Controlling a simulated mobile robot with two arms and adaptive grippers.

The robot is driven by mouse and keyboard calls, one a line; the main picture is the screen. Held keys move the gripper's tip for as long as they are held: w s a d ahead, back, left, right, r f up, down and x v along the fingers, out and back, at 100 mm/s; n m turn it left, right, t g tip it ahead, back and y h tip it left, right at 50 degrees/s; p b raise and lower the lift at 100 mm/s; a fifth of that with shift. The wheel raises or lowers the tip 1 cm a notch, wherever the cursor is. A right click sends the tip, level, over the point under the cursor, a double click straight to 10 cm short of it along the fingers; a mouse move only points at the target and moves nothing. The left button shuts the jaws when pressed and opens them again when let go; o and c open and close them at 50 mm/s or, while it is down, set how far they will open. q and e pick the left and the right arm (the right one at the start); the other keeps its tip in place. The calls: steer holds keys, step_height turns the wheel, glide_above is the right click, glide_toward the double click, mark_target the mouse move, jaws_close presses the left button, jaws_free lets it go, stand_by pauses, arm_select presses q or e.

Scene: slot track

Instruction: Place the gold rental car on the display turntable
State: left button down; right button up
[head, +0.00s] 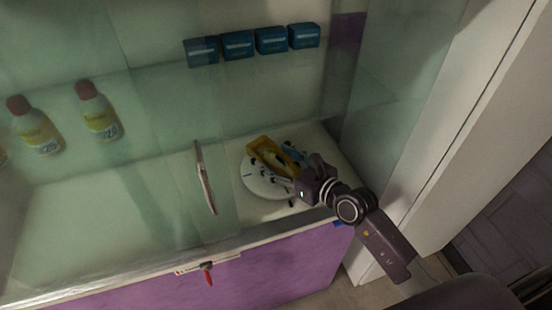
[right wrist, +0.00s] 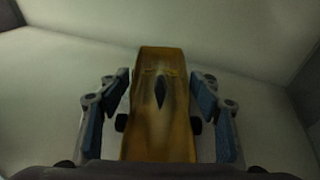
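The gold car (head: 268,153) is on or just above a white round turntable (head: 252,186) inside the glass display case. My right gripper (head: 279,160) reaches in from the right, over the turntable. In the right wrist view, the gold car (right wrist: 160,100) lies lengthwise between the two blue-padded fingers of my right gripper (right wrist: 161,90). The fingers stand apart on either side, with narrow gaps between them and the car body, so the gripper looks open around it. The car's underside contact with the turntable is hidden. My left gripper is not in view.
A glass door with a metal handle (head: 205,177) stands left of the turntable. A key (head: 208,273) sticks out of the lock at the purple front. Several blue boxes (head: 238,45) and yellow bottles (head: 98,110) are farther back. The case floor at left is clear.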

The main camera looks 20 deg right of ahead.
steer(key=shift+o, duration=0.4)
steer(key=shift+r, duration=0.1)
steer(key=shift+s+r, duration=0.1)
steer(key=v, duration=1)
steer(key=shift+s+b, duration=0.1)
steer(key=shift+b, duration=0.25)
steer(key=shift+v, duration=0.85)
